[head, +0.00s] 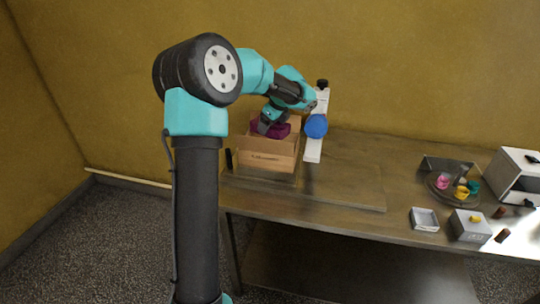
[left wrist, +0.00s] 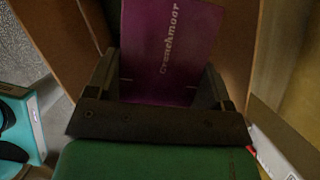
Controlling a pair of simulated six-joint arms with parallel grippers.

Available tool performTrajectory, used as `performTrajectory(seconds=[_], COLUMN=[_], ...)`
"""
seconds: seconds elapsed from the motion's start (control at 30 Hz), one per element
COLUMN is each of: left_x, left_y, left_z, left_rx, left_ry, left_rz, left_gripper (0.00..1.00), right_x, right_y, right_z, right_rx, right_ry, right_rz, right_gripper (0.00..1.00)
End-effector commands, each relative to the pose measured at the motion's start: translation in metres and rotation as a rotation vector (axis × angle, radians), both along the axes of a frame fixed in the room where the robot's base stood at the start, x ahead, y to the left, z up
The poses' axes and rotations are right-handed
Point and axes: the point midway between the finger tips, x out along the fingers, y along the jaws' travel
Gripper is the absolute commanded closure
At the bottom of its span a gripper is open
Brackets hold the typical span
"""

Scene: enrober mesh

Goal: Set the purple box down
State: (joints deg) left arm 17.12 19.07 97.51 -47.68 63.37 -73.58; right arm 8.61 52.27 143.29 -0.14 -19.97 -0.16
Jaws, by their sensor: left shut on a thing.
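My left gripper (head: 270,122) reaches down into the carton and is shut on the purple box. In the left wrist view the purple box (left wrist: 170,50) sits between the two fingers, with pale lettering on its face, and brown carton walls (left wrist: 65,35) stand around it. I cannot tell whether the box touches the carton floor. My right gripper is not in view.
A tall white panel with a blue round patch (head: 316,126) stands just right of the carton. The mid-table is clear.

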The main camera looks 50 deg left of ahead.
Motion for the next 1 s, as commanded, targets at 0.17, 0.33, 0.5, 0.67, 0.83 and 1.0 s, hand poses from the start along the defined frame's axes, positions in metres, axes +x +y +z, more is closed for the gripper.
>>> performTrajectory(seconds=[0.17, 0.33, 0.5, 0.67, 0.83, 1.0], left_x=[0.0, -0.001, 0.0, 0.0, 0.0, -0.001], left_y=[0.0, 0.0, 0.0, 0.0, 0.0, 0.0], left_z=[-0.015, -0.044, -0.061, -0.062, -0.063, -0.08], left_rx=[0.0, -0.001, 0.0, 0.001, 0.001, -0.002], left_ry=[0.004, 0.004, 0.002, 0.0, 0.001, 0.003], left_rz=[-0.002, -0.002, -0.001, -0.001, -0.001, -0.002], left_gripper=[0.6, 0.6, 0.6, 0.6, 0.6, 0.6], right_x=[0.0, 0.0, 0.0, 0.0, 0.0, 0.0], right_y=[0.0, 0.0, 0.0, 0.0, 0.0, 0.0], right_z=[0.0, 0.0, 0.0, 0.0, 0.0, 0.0], right_rx=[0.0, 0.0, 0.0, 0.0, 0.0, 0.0], right_ry=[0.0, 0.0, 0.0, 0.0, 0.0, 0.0], right_rz=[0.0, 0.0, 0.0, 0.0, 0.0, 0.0], right_gripper=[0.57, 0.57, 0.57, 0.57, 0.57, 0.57])
